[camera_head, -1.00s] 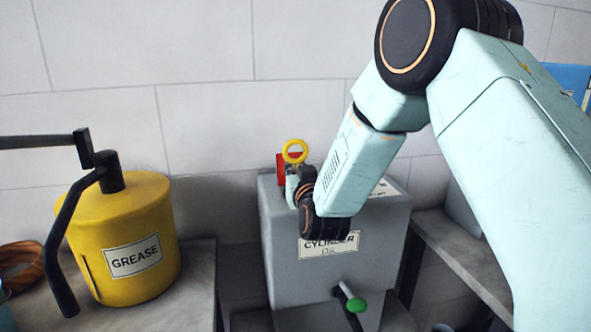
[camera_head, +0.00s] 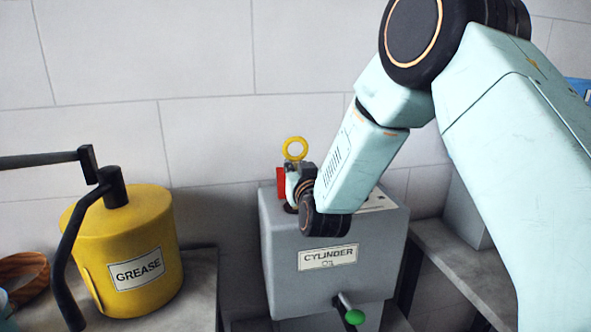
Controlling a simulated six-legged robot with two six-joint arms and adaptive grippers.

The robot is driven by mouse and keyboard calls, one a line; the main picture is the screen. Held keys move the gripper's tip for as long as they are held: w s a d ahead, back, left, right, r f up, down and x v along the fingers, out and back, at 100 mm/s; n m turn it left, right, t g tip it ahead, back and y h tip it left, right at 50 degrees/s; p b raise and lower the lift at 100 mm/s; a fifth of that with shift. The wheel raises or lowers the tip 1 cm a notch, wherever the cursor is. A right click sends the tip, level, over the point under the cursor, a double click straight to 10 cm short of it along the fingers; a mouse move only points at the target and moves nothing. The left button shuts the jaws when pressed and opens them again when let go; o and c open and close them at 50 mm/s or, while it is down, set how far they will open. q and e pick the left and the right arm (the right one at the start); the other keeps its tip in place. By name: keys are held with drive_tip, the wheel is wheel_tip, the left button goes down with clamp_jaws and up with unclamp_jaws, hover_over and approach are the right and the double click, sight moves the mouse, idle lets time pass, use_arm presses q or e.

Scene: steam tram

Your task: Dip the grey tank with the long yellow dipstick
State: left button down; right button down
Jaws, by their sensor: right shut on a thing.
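The grey tank (camera_head: 283,262) stands in the middle by the wall, with a label reading CYLINDER and a smaller line under it. A yellow ring (camera_head: 295,149), the top of the dipstick, stands upright above the tank's top. My right gripper (camera_head: 292,183) is shut on the dipstick just below the ring, over the left part of the tank's top. The gripper and wrist hide most of the dipstick's shaft, and I cannot tell how deep it sits. A red piece (camera_head: 281,183) shows just left of the gripper.
A yellow GREASE drum (camera_head: 150,222) with a black crank handle (camera_head: 65,255) stands on a grey bench at the left. A green-knobbed lever (camera_head: 354,316) sticks out from the tank's front. Another grey bench (camera_head: 465,265) is at the right. A brown basket-like thing (camera_head: 25,272) sits far left.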

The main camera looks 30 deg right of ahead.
wheel_tip(320, 180, up, 30)
drive_tip(key=p, duration=2.2)
drive_tip(key=shift+f, duration=0.2)
idle(0.3)
idle(0.5)
